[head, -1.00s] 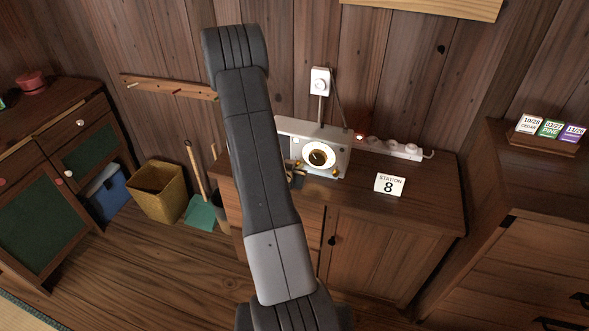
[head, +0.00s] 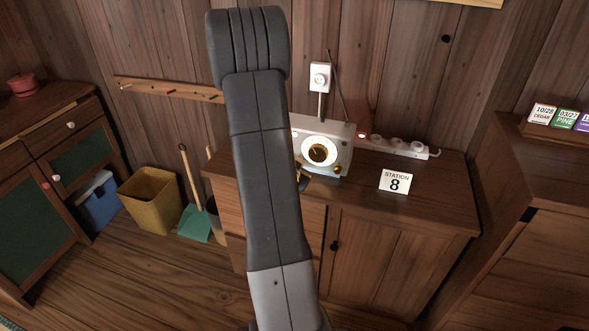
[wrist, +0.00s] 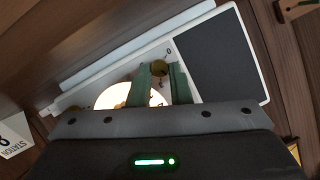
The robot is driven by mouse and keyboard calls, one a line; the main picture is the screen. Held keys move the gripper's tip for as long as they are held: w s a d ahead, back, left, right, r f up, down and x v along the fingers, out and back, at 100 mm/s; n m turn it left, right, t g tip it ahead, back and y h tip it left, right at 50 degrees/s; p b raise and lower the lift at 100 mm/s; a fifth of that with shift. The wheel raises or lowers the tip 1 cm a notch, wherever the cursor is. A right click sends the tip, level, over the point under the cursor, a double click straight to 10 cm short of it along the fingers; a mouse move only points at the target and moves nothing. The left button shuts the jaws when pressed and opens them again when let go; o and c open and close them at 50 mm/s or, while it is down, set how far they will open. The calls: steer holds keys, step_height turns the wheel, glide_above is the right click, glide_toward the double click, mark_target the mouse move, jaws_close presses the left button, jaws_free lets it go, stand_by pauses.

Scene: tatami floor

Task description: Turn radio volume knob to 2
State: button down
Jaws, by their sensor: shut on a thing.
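The white radio (head: 338,133) stands on the wooden cabinet, with a round gold-centred dial (head: 320,151) on its front. A brass knob (head: 338,169) sits free at its lower right. My gripper (head: 303,180) is at the lower left of the radio front, mostly hidden by my arm. In the wrist view, the green fingers of my gripper (wrist: 160,76) are shut on another small brass knob (wrist: 160,67). A "0" mark shows on the radio face beside this knob. Other marks near it are too small to read, and I cannot tell the knob's setting.
A power strip (head: 398,146) and a "Station 8" card (head: 395,182) are on the cabinet top (head: 440,185) to the right. A wall outlet (head: 319,76) is above the radio. A yellow bin (head: 150,202) and a blue bin (head: 97,204) stand on the floor at left.

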steer(key=c, duration=1.3)
jaws_free()
steer(key=v, duration=1.4)
steer(key=shift+p, duration=0.3)
steer(key=shift+w+d+f, duration=0.1)
steer(key=shift+w, duration=0.1)
steer(key=x, duration=1.3)
steer(key=shift+w+f, duration=0.1)
steer(key=shift+w, duration=0.15)
